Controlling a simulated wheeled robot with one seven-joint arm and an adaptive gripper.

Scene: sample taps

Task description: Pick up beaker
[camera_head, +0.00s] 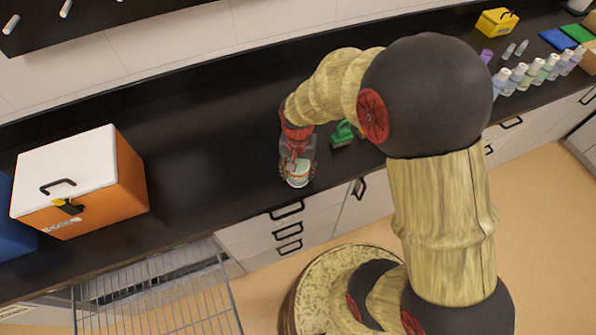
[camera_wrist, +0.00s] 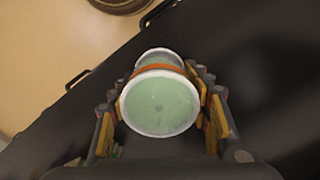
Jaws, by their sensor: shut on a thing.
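The beaker (camera_head: 297,173) is a small cup with a pale green inside, a white rim and an orange band. In the head view it is at the front edge of the black counter (camera_head: 215,130). In the wrist view the beaker (camera_wrist: 160,103) fills the space between the two fingers. My gripper (camera_head: 298,165) is shut on it, with a finger on each side; the fingers also show in the wrist view (camera_wrist: 163,118). I cannot tell whether the beaker's base touches the counter.
An orange box with a white lid (camera_head: 80,185) stands on the counter at left. A green object (camera_head: 342,133) is just right of my gripper. Several bottles (camera_head: 535,72) and a yellow case (camera_head: 497,22) are at far right. A wire rack (camera_head: 160,300) is below the counter's front.

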